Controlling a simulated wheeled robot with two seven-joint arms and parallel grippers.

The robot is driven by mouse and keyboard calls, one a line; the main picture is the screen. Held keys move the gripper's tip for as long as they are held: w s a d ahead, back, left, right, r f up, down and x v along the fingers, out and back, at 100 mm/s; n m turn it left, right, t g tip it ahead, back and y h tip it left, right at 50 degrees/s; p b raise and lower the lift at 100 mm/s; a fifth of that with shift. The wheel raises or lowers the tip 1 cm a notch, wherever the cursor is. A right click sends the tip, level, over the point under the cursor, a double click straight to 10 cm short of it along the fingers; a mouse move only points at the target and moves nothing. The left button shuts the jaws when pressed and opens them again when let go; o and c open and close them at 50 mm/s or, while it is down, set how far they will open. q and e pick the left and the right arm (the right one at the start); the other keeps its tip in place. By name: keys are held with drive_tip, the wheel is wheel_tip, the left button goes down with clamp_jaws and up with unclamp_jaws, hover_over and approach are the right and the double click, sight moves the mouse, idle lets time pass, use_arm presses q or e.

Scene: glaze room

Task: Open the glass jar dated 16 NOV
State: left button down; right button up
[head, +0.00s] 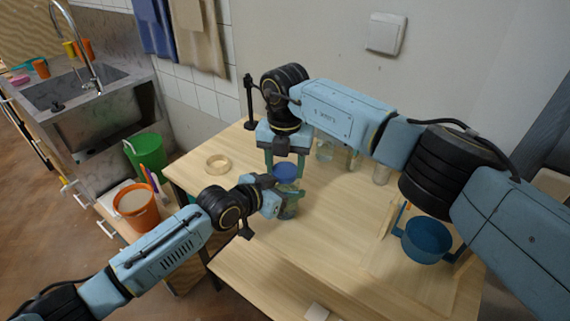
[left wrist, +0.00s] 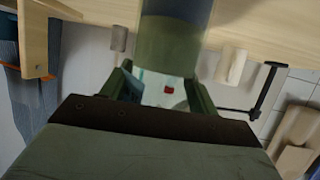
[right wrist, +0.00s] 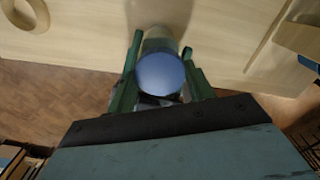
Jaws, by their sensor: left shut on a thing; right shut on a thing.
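A glass jar (head: 289,210) with a blue lid (head: 286,171) is upright over the middle of the wooden table. My left gripper (head: 277,197) is shut on the jar's body from the left. In the left wrist view the greenish jar body (left wrist: 170,45) is between its fingers, with a pale label and a small red mark; no date is readable. My right gripper (head: 285,168) points down from above and is shut on the lid. The right wrist view shows the round lid (right wrist: 160,74) between its fingers. I cannot tell whether the jar's base touches the table.
More glass jars (head: 381,174) stand behind, near the wall, partly hidden by my right arm. A wooden ring (head: 217,163) lies at the table's far left. A blue pot (head: 426,242) is at the right. An orange bucket (head: 136,209) stands left of the table. The front middle is mostly clear.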

drive_tip(key=n, duration=0.3)
drive_tip(key=o, duration=1.1)
drive_tip(key=shift+c, duration=0.2)
drive_tip(key=shift+r, duration=2.35)
drive_tip(key=shift+c, duration=0.3)
wheel_tip(320, 180, up, 3)
drive_tip(key=m, duration=0.2)
drive_tip(key=shift+m, duration=0.4)
drive_tip(key=shift+f, duration=0.15)
wheel_tip(320, 180, down, 8)
drive_tip(key=shift+r, duration=0.25)
